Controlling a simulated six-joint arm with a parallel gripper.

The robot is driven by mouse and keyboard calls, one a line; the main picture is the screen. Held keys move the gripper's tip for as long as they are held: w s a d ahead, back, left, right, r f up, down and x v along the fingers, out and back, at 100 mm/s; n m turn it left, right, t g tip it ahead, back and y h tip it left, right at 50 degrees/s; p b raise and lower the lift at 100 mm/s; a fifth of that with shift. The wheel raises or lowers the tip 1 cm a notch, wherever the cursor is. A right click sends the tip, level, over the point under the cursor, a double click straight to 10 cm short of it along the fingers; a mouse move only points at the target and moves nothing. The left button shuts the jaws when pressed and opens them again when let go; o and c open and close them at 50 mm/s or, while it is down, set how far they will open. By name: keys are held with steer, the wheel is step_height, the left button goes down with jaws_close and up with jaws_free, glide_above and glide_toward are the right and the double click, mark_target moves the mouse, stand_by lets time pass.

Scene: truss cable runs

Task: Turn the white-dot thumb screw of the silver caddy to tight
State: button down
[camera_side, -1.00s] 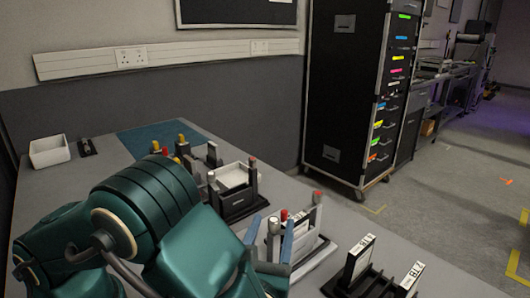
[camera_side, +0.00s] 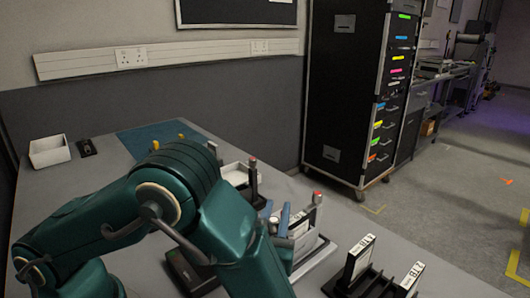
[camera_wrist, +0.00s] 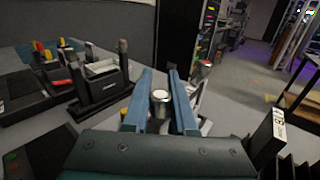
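The silver caddy (camera_side: 312,252) stands on the bench in the side view, partly hidden by my arm and fingers. Its white-dot thumb screw (camera_wrist: 160,98) shows in the wrist view as a pale round top on a metal knob, between my fingers. A red-topped post (camera_side: 317,197) rises at the caddy's far end; its red top also shows in the wrist view (camera_wrist: 206,64). The fingers stand apart, on either side of the screw; I see no clear contact. The screw's turn cannot be told.
A dark caddy (camera_wrist: 100,92) with a white block stands left of my fingers, with other caddies beyond. A black rack (camera_side: 345,275) with labelled cartridges stands close on the right. A white bin (camera_side: 50,152) sits at the back left of the bench.

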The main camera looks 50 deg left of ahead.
steer(key=shift+n+g+y, duration=0.3)
steer(key=shift+y, duration=0.1)
steer(key=n+g+y, duration=0.3)
steer(key=shift+s+a+g, duration=0.3)
steer(key=shift+s+g, duration=0.05)
steer(key=shift+g, duration=0.05)
steer(key=shift+s+a+n+g+y, duration=0.1)
steer(key=shift+s+n+g+y, duration=0.15)
steer(key=shift+n+g+y, duration=0.9)
steer(key=shift+s+a+n+g+y, duration=0.1)
steer(key=shift+s+n+g+y, duration=0.15)
steer(key=shift+n+g, duration=1.05)
steer(key=shift+m+g, duration=0.35)
steer(key=shift+g, duration=0.1)
steer(key=c, duration=0.7)
jaws_free()
steer(key=shift+r, duration=0.1)
